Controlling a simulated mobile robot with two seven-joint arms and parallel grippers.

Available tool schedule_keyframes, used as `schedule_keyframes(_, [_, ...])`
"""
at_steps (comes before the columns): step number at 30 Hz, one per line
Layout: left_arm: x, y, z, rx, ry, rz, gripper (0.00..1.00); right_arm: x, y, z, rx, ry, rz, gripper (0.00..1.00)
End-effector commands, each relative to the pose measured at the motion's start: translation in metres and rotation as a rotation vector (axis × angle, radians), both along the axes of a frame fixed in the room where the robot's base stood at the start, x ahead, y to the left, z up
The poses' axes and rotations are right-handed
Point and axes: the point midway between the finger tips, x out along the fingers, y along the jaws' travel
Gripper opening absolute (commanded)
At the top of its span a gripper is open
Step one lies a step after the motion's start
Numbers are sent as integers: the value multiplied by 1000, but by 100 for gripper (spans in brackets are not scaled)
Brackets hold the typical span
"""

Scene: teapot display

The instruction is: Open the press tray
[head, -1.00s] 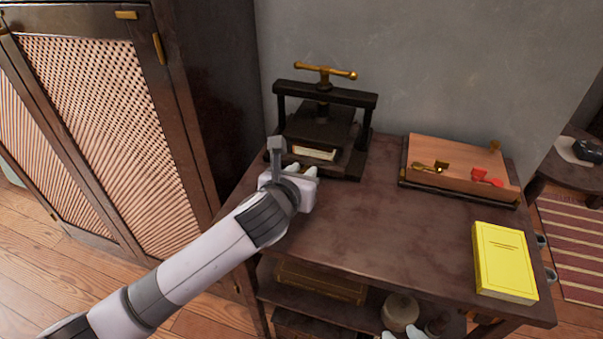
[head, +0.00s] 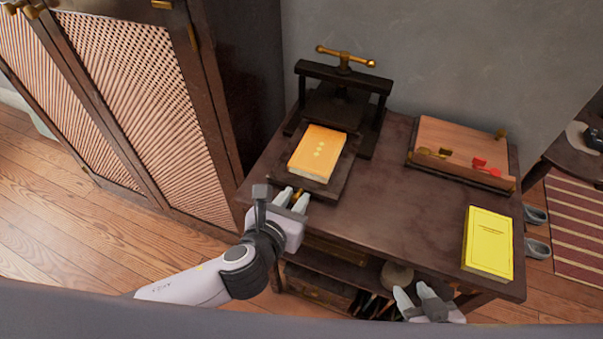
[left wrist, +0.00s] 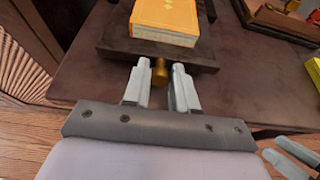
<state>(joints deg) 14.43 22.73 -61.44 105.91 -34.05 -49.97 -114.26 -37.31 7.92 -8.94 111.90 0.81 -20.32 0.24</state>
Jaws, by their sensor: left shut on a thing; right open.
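The black book press (head: 343,95) with a brass T-handle stands at the back left of the table. Its dark press tray (head: 328,188) is slid out toward me, with an orange book (head: 318,151) lying on it. My left gripper (head: 292,199) is at the tray's front edge, shut on the small brass knob (left wrist: 160,70), which shows between its fingers in the left wrist view. The tray (left wrist: 195,58) and the orange book (left wrist: 168,17) also show there. My right gripper (head: 420,295) is open and empty, low in front of the table.
A yellow book (head: 488,243) lies at the table's right front. A wooden box (head: 460,150) with brass and red items on it sits at the back right. A lattice-door cabinet (head: 130,90) stands to the left. The table's middle is clear.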

Motion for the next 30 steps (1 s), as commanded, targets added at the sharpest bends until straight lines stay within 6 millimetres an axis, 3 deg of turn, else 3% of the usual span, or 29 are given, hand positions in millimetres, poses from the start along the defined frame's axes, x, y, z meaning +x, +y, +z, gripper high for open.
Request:
schedule_keyframes(11, [-4, 2, -2, 1, 4, 1, 0, -1, 1, -1, 0, 5, -1, 43])
schedule_keyframes(12, [-4, 2, -2, 1, 4, 1, 40, -1, 1, -1, 0, 5, -1, 43])
schedule_keyframes(13, [-4, 2, -2, 0, 3, 1, 49, -1, 1, -1, 0, 5, 0, 43])
schedule_keyframes(23, [-6, 2, 0, -1, 1, 0, 49, -1, 1, 0, -2, 3, 3, 43])
schedule_keyframes(30, [-30, 10, 11, 0, 3, -1, 49, -1, 1, 6, -2, 3, 5, 43])
